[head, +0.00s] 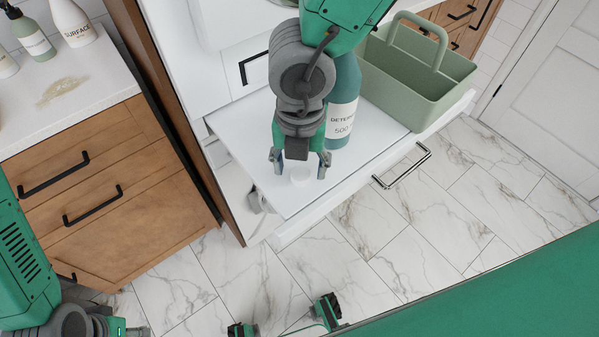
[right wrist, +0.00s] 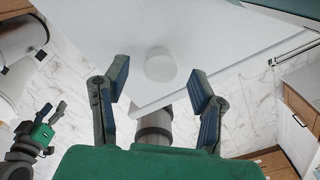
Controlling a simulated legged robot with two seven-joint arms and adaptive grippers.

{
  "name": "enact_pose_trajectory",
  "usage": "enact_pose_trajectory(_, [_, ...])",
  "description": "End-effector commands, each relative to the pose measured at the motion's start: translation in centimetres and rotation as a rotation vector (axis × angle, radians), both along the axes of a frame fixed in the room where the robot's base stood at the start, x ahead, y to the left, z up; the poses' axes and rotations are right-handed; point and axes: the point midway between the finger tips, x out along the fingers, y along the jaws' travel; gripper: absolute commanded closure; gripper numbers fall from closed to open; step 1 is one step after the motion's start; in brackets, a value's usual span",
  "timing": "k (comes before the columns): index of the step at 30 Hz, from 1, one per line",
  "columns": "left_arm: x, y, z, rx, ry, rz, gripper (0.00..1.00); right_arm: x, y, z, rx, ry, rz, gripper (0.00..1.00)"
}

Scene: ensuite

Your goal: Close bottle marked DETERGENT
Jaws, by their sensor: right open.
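The teal bottle marked DETERGENT (head: 342,112) stands on the white pull-out shelf (head: 245,145); its top is hidden behind my right arm in the head view. A small round white cap (head: 301,175) lies on the shelf near its front corner. My right gripper (head: 300,165) is open above the cap, left of the bottle. In the right wrist view, the cap (right wrist: 160,66) lies ahead, roughly centred between the open fingers (right wrist: 160,95), with nothing held. My left gripper (right wrist: 53,108) shows small at the left there, fingers apart and empty; in the head view it is mostly cut off.
A green basket with a handle (head: 420,80) stands on the shelf right of the bottle. A wooden cabinet (head: 95,185) with a white counter (head: 65,95) stands at left, with several bottles on top. The marble floor (head: 420,230) before the shelf is largely clear.

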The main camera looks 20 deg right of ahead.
Motion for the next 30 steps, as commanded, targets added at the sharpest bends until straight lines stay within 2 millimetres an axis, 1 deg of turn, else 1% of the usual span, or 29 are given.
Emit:
enact_pose_trajectory(1, [0.0, 0.0, -0.3, 0.0, 0.0, 0.0, 0.6, -0.1, 0.0, -0.9, -0.003, 0.001, 0.002, 0.48])
enact_pose_trajectory(4, [0.0, 0.0, -0.4, 0.0, 0.0, 0.0, 0.6, 0.0, 0.0, -1.7, -0.001, 0.0, 0.001, 0.48])
enact_pose_trajectory(15, [0.0, 0.0, -0.4, 0.0, 0.0, 0.0, 0.6, 0.0, 0.0, -1.8, 0.0, -0.001, 0.001, 0.48])
enact_pose_trajectory(16, [0.0, 0.0, -0.4, 0.0, 0.0, 0.0, 0.6, 0.0, 0.0, -1.8, 0.0, -0.001, 0.001, 0.51])
enact_pose_trajectory(19, [0.0, 0.0, -0.4, 0.0, 0.0, 0.0, 0.6, 0.0, 0.0, -1.8, 0.0, -0.001, 0.001, 0.78])
enact_pose_trajectory(20, [0.0, 0.0, -0.4, 0.0, 0.0, 0.0, 0.6, 0.0, 0.0, -1.8, 0.0, -0.001, 0.001, 0.81])
enact_pose_trajectory(30, [0.0, 0.0, -0.3, 0.0, 0.0, 0.0, 0.6, 0.0, 0.0, -1.7, 0.0, -0.001, 0.001, 0.81])
